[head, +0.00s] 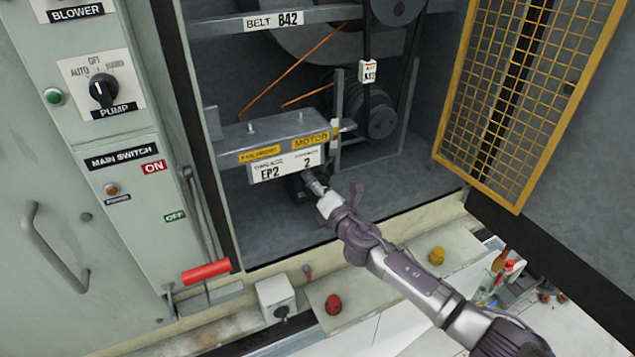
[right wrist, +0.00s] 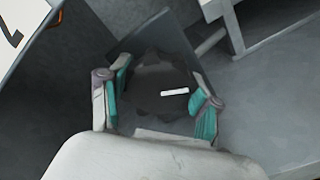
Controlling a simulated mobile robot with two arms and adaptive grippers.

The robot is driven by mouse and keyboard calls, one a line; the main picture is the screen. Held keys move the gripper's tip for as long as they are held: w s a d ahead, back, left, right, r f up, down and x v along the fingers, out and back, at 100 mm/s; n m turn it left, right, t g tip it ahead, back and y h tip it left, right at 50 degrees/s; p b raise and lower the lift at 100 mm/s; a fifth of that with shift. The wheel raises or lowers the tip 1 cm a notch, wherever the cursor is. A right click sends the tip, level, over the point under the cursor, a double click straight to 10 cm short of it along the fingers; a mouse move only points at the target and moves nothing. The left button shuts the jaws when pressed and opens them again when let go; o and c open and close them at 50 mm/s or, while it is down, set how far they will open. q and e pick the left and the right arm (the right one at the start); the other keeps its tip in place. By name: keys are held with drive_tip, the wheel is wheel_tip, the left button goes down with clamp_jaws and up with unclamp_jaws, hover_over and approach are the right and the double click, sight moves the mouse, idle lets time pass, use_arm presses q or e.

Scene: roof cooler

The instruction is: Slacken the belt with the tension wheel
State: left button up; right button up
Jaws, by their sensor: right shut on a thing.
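The tension wheel (right wrist: 150,78) is a dark, lobed knob with a white mark, seen in the right wrist view between the teal-padded fingers of my right gripper (right wrist: 161,102). In the head view the wheel (head: 296,187) is a dark shape under the motor plate, partly hidden. My right gripper (head: 318,188) reaches it from the lower right and is shut on it. The black belt (head: 367,42) runs vertically inside the cabinet to the motor pulley (head: 381,121). I cannot tell how tight it is. My left gripper is out of view.
The motor plate (head: 285,172) overhangs the wheel. A yellow mesh door (head: 520,95) stands open at right. The switch panel (head: 125,165) with a red-handled lever (head: 206,272) is at left. A red knob (head: 333,304) and yellow knob (head: 437,256) sit on the ledge below.

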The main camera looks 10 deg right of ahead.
drive_tip(key=shift+f, duration=0.15)
drive_tip(key=o, duration=1.1)
drive_tip(key=shift+o, duration=0.2)
drive_tip(key=v, duration=1.2)
